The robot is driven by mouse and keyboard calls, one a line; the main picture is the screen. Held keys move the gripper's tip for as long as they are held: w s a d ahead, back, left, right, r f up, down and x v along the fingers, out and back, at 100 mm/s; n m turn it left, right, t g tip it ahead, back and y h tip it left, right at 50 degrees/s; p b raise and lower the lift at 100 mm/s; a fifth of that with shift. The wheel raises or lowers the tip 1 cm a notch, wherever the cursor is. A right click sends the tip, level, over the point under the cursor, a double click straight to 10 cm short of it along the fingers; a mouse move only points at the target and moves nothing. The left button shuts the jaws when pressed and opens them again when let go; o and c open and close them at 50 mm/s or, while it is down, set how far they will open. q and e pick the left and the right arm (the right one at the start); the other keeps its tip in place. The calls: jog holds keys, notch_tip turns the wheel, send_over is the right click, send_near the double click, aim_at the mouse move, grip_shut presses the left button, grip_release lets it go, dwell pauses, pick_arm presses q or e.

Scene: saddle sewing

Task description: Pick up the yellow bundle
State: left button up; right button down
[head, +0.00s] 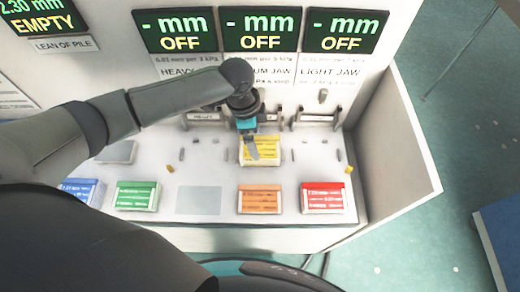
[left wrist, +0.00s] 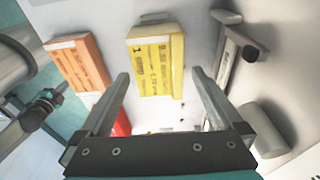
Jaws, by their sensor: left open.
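The yellow bundle (head: 268,157) sits on the white worktop below the middle display in the head view, partly hidden by my left gripper. It shows more fully in the left wrist view (left wrist: 157,62), as a flat yellow block with dark print and a white end. My left gripper (head: 252,145) is over it in the head view. In the left wrist view its two fingers (left wrist: 160,74) are apart, with the bundle appearing between and beyond the tips. I see no contact, and the height gap is hard to tell. My right gripper is not in view.
Orange (head: 260,199), red (head: 322,197), green (head: 137,195) and blue (head: 80,190) bundles line the front of the worktop. A bare grey patch (head: 198,200) lies between green and orange. Metal jaw fixtures (head: 316,116) stand behind. A white side panel (head: 400,165) bounds the right.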

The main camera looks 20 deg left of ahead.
aim_at(260, 147)
pick_arm(q)
jog(key=shift+d+f, duration=0.2)
jog(key=shift+f, duration=0.65)
jog(key=shift+d+f, duration=0.25)
jog(key=shift+f, duration=0.55)
jog(key=shift+d+f, duration=0.2)
jog(key=shift+f, duration=0.65)
